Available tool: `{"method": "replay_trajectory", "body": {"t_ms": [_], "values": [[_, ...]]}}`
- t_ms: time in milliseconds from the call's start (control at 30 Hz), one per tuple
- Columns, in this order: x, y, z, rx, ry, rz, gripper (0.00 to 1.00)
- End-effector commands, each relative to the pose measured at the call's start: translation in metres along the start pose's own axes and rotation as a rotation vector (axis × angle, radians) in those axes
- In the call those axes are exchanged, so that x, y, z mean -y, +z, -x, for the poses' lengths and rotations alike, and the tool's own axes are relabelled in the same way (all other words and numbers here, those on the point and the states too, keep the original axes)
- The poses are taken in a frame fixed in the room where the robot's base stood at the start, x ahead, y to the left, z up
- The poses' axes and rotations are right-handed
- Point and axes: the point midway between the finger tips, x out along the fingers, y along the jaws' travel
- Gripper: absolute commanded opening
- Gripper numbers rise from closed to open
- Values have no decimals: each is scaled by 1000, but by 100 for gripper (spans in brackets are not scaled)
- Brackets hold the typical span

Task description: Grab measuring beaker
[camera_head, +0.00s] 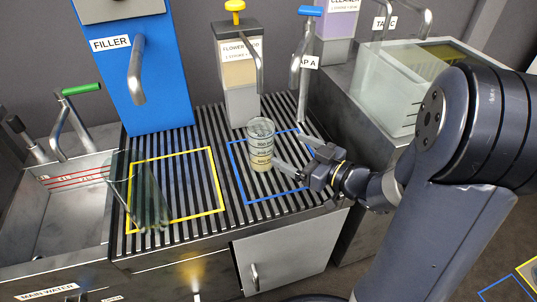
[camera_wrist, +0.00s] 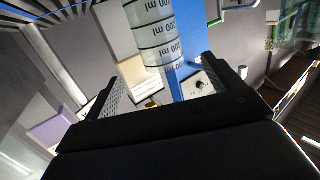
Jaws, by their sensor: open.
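The measuring beaker (camera_head: 260,150) is a clear cylinder with dark volume marks and yellowish contents low in it. It stands upright on the slatted rack, inside the left part of the blue square outline (camera_head: 238,172). My gripper (camera_head: 287,146) is open and comes in from the right, low over the rack, with its fingertips close to the beaker's right side. In the wrist view the beaker (camera_wrist: 153,35) shows at top centre, ahead of and between the two spread fingers (camera_wrist: 160,68). I cannot tell whether a fingertip touches it.
A blue filler (camera_head: 135,85) and a flower food dispenser (camera_head: 240,80) stand behind. A tap (camera_head: 303,65) rises close behind my gripper. Sinks flank the rack; the right one has a glass tank (camera_head: 395,90).

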Motion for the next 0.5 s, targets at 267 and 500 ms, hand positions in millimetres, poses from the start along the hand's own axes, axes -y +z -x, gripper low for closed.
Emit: {"method": "replay_trajectory", "body": {"t_ms": [267, 500], "values": [[6, 6, -20, -18, -37, -8, 87], [6, 6, -50, -17, -33, -10, 87]]}}
